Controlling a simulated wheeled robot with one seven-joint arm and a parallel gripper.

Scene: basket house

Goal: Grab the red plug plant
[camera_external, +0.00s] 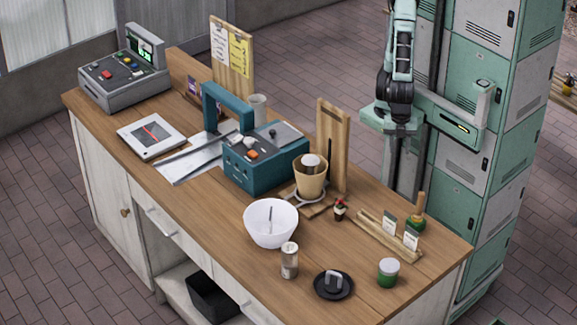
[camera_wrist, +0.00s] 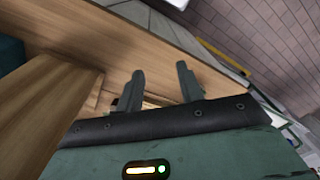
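A small dark item with red and pale parts (camera_external: 340,209) stands on the wooden counter, right of the tan cup; it may be the red plug plant, but it is too small to be sure. My gripper (camera_external: 392,124) is high behind the counter's back edge, above and to the right of this item; its fingers are hard to make out there. In the wrist view my gripper (camera_wrist: 162,84) has its two fingers apart with nothing held between them. I cannot make out the plant in the wrist view.
The wooden board (camera_external: 333,145) stands upright near my arm. The tan cup (camera_external: 310,178), white bowl (camera_external: 271,222), wooden rack with cards (camera_external: 386,238), round-based green tool (camera_external: 416,222), green jar (camera_external: 388,272), can (camera_external: 289,260) and black dish (camera_external: 333,285) crowd this end.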

